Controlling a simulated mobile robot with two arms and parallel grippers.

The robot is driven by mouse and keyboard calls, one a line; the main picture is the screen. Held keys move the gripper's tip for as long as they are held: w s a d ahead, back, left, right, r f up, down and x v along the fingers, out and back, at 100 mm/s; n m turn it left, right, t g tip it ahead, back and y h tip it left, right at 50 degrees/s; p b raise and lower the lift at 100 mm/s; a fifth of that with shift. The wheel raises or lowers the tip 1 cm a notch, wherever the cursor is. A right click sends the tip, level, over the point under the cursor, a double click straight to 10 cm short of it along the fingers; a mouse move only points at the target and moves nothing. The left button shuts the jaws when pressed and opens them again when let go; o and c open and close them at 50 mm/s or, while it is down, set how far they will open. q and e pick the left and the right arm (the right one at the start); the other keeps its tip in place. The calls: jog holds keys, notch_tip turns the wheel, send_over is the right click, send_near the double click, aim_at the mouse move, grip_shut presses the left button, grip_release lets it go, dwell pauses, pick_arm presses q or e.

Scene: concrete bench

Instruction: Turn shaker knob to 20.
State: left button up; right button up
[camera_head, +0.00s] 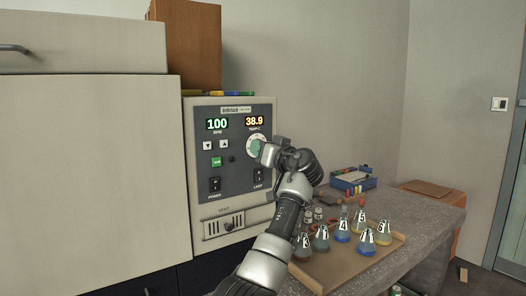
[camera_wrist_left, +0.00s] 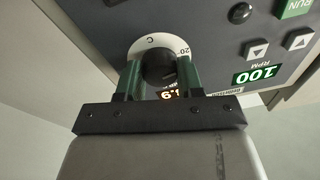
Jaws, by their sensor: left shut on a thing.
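The shaker's front panel (camera_head: 236,180) faces me, with a green "100" over RPM and an orange "38.9" over TEMP. The round knob (camera_head: 255,144) sits below the temperature display, partly hidden by my gripper. In the left wrist view the dark knob (camera_wrist_left: 158,66) is ringed by a white dial (camera_wrist_left: 150,42) with a "20" mark at its right and a "C" at its top. My left gripper (camera_head: 264,152) is shut on the knob, one green finger on each side of it in the left wrist view (camera_wrist_left: 160,78). My right gripper is in neither view.
A tray (camera_head: 330,272) with several numbered flasks (camera_head: 342,232) stands on the bench, right of my arm. A large cream cabinet (camera_head: 90,170) stands left of the shaker.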

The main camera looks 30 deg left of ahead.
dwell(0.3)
pick_arm(q)
jog(key=o, duration=0.9)
jog(key=shift+d, duration=0.1)
jog(key=b+v, duration=0.1)
jog(key=v, duration=0.9)
jog(key=shift+s+d, duration=0.1)
jog(key=shift+d, duration=0.15)
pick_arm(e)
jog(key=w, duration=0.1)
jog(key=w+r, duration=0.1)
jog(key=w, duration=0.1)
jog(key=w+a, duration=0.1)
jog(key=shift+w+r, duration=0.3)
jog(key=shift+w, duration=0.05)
pick_arm(q)
jog(key=shift+f, duration=0.1)
